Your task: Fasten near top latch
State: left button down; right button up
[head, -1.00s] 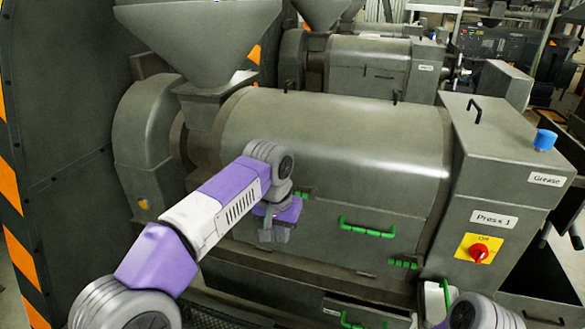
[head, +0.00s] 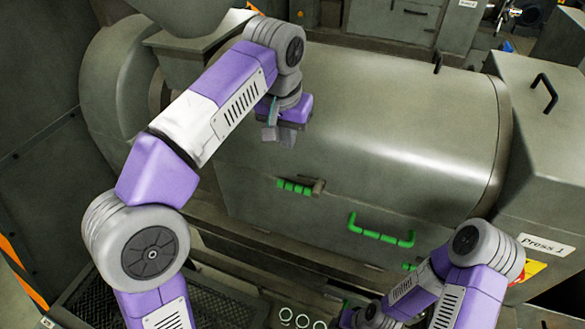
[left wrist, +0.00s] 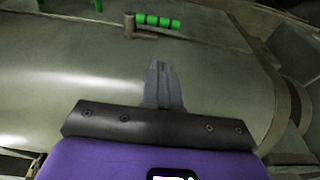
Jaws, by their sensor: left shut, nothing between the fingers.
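The near top latch (head: 295,187) has a green ribbed grip and a dull metal end, on the front of the press's rounded cover (head: 400,120). In the left wrist view its green grip (left wrist: 158,20) lies sideways near the top, beside a short metal post. I cannot tell whether it is fastened. My left gripper (head: 279,137) is above the latch and apart from it. Its fingers (left wrist: 163,82) are shut together and empty in the left wrist view. My right gripper (head: 368,317) is low at the bottom edge, partly cut off, and its fingers are unclear.
A green bar handle (head: 381,233) is on the lower front panel, right of the latch. Another green latch (head: 409,266) is partly hidden by my right arm. The Press 1 box (head: 545,150) stands at the right. A dark mesh tray (head: 90,305) lies below left.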

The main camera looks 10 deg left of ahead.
pick_arm(q)
jog(key=b, duration=0.2)
send_near(291, 185)
jog(key=x, duration=0.2)
jog(key=w+x, duration=0.1)
jog(key=x, duration=0.2)
jog(key=shift+w+d+f, duration=0.1)
jog(key=shift+w+d, duration=0.05)
jog(key=shift+d, duration=0.05)
jog(key=shift+f, duration=0.7)
